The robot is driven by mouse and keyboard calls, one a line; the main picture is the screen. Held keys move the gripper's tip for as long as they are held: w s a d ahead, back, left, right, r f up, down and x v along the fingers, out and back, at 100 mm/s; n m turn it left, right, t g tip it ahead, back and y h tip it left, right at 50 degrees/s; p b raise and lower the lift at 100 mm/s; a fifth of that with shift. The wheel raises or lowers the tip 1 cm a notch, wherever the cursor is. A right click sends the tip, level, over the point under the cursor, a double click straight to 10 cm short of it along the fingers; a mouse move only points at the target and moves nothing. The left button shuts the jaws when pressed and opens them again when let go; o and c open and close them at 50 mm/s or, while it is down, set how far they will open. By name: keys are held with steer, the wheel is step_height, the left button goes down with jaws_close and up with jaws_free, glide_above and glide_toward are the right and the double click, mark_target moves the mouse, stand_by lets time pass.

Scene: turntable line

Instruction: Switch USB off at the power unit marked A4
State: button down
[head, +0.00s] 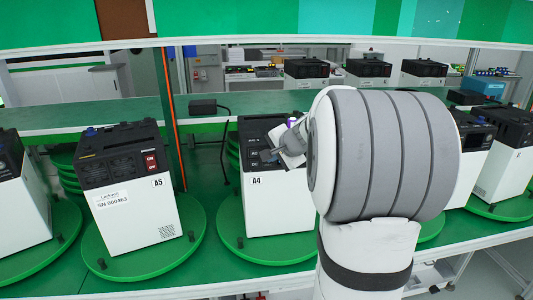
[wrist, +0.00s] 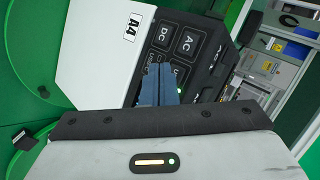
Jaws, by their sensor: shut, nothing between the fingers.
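The power unit marked A4 (head: 279,205) stands on a green turntable in the middle of the head view, its right part hidden behind my arm. In the wrist view the A4 unit (wrist: 95,45) appears tilted, with a white side and a dark panel. The panel carries an AC button (wrist: 187,43), a DC button (wrist: 163,36) and a button below them labelled USB, partly covered by my fingers. My gripper (wrist: 160,72) is shut and empty, its fingertips over the panel at the USB button. I cannot tell whether they touch it. A small green light shows beside the fingertips.
The unit marked A5 (head: 130,190) stands on its own turntable to the left. More units stand at the far left and at the right (head: 510,135). A small black box (head: 203,106) lies on the shelf behind A4. An orange post (head: 171,100) rises between A5 and A4.

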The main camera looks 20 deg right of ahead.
steer(key=shift+w, duration=0.1)
steer(key=shift+w+d, duration=0.1)
steer(key=shift+w, duration=0.15)
steer(key=shift+w+d, duration=0.1)
steer(key=shift+w, duration=0.2)
stand_by(0.6)
stand_by(0.3)
steer(key=shift+s+a+b, duration=0.2)
steer(key=shift+s+b, duration=0.35)
steer(key=shift+s, duration=0.15)
steer(key=s+b, duration=0.1)
steer(key=s, duration=0.1)
steer(key=s+a+b, duration=0.1)
steer(key=s, duration=0.1)
steer(key=shift+s+a, duration=0.2)
steer(key=shift+s, duration=0.2)
